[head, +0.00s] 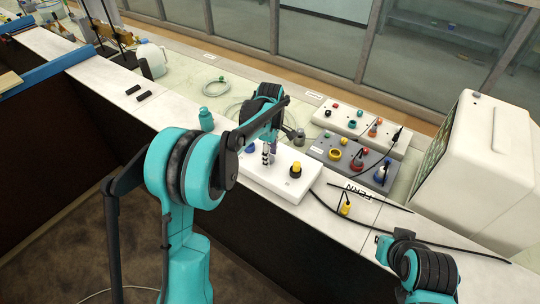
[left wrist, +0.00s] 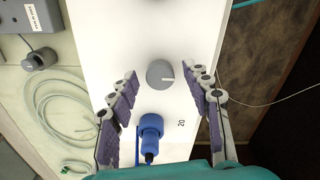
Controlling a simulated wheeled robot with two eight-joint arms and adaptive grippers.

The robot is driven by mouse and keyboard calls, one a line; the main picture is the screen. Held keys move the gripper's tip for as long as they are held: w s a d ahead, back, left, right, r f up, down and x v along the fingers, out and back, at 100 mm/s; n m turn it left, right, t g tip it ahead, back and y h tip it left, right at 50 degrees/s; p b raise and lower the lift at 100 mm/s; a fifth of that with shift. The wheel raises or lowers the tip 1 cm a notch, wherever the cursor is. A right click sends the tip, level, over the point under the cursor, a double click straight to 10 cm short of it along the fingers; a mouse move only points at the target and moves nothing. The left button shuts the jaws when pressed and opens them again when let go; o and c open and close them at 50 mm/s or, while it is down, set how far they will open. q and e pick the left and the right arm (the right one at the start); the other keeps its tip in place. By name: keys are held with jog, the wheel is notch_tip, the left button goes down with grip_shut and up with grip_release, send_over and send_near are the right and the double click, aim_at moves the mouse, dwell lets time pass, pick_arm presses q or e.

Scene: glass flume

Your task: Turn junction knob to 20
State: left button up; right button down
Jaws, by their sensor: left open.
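The grey round junction knob (left wrist: 160,73) sits on the white junction box (left wrist: 115,30). Its white pointer line points right in the left wrist view. The printed 20 (left wrist: 181,123) lies below and right of the knob, beside a blue plug (left wrist: 150,132) in the box. My left gripper (left wrist: 165,97) is open, its fingers on either side of the knob's area and apart from the knob. Only part of my right arm shows at lower right.
A yellow-topped black piece (head: 295,169) stands on the box. A loose yellow plug (head: 345,208) with black cable lies to the right. A grey panel (head: 347,158) and white panels stand behind. A teal bottle (head: 206,119) stands to the left.

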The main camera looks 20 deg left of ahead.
pick_arm(q)
jog(key=shift+c, duration=0.4)
grip_shut()
jog(key=shift+m, duration=0.3)
jog(key=m, duration=1.3)
jog(key=shift+p, duration=0.3)
jog(key=shift+m, duration=2.1)
